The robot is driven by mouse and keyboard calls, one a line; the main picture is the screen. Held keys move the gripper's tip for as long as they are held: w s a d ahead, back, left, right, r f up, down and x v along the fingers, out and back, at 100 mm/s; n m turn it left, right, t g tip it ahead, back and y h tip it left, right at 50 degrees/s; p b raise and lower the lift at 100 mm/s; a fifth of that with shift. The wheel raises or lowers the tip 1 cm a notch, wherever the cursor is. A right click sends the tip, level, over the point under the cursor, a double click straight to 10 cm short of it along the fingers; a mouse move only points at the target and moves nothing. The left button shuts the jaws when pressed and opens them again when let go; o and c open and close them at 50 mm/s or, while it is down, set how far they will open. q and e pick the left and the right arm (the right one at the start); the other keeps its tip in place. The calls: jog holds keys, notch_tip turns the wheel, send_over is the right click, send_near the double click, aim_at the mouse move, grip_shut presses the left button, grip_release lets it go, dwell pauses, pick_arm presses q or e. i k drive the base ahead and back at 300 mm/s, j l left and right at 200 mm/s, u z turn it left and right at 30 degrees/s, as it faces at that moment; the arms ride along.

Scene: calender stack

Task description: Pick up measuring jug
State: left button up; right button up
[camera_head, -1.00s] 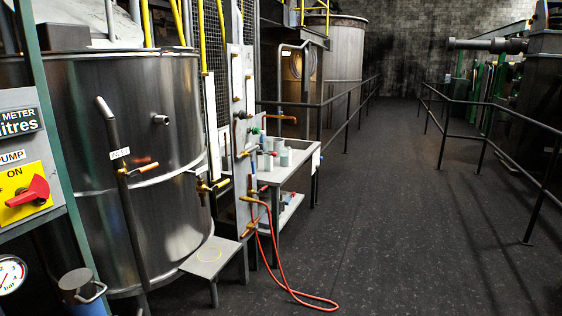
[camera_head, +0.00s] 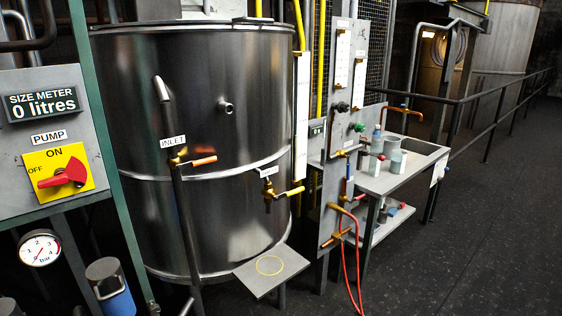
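I cannot tell for sure which thing is the measuring jug. Several small pale containers stand on the grey metal bench (camera_head: 376,184) at right of centre. Among them are a white cylindrical vessel (camera_head: 398,162) near the bench's front and a grey-blue bottle (camera_head: 377,141) behind it. They are too small to show a spout or scale marks clearly. Neither of my grippers is in view.
A large steel tank (camera_head: 215,130) fills the left middle, with a small grey platform (camera_head: 290,267) marked by a yellow ring at its foot. A red hose (camera_head: 345,270) hangs by the valve panel (camera_head: 338,130). Dark floor (camera_head: 490,220) is clear at right.

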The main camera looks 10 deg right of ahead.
aim_at(399, 157)
jog(key=i+l+u, duration=0.1)
jog(key=l, duration=0.3)
jog(key=i+l+u, duration=0.1)
jog(key=l, duration=0.35)
jog(key=i+l, duration=0.25)
jog(key=l, duration=0.2)
jog(key=i+l+u, duration=0.15)
jog(key=l, duration=0.25)
jog(key=i+l+u, duration=0.1)
jog(key=l, duration=0.35)
jog(key=i+l+u, duration=0.1)
jog(key=l, duration=0.35)
